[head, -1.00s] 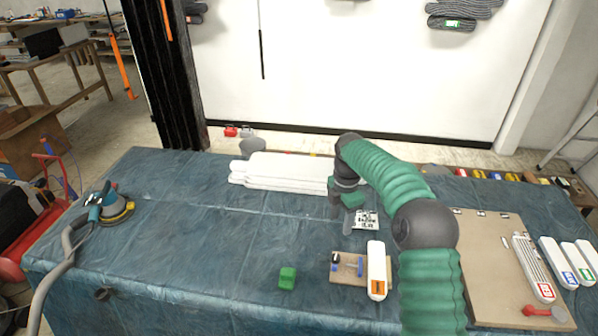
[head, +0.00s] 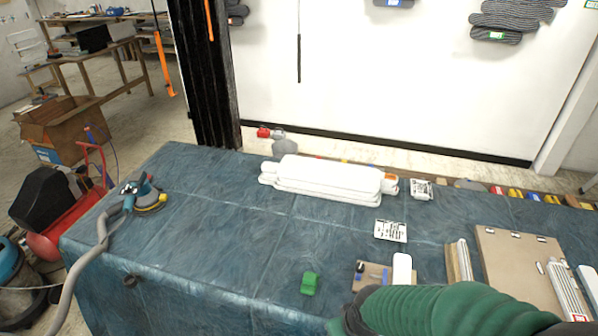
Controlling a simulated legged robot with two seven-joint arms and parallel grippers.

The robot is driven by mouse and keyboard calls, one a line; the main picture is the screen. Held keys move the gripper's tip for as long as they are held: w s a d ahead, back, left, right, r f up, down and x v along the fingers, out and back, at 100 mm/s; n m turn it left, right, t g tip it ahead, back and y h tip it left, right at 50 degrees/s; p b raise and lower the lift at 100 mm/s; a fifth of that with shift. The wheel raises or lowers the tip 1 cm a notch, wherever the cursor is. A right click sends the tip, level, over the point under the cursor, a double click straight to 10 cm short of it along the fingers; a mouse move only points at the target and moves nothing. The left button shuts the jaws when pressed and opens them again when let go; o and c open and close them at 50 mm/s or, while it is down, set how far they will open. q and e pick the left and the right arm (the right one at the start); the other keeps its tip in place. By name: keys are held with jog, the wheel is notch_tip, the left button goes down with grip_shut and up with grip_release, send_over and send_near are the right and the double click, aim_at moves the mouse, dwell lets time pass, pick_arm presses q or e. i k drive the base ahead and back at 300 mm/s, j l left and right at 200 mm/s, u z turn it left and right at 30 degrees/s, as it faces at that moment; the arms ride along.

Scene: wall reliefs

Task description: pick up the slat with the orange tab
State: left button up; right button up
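A white slat (head: 402,268) lies on the blue-covered table beside a small brown board (head: 374,272). Only its far end shows; its near end is hidden behind my green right arm, and no orange tab can be seen on it. My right arm crosses the bottom right of the head view. Its gripper is not visible, so I cannot tell whether it holds anything. My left gripper is out of view. A stack of white slats (head: 325,176) lies further back, with a small orange patch (head: 391,176) at its right end.
A green block (head: 310,283) sits left of the brown board. A printed card (head: 390,231) lies behind it. A large tan board (head: 520,265) and more white slats are at the right. A sander (head: 140,193) with a hose stands at the left. The table's left-middle is clear.

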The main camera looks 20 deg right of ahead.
aim_at(402, 273)
jog(key=z, duration=1.45)
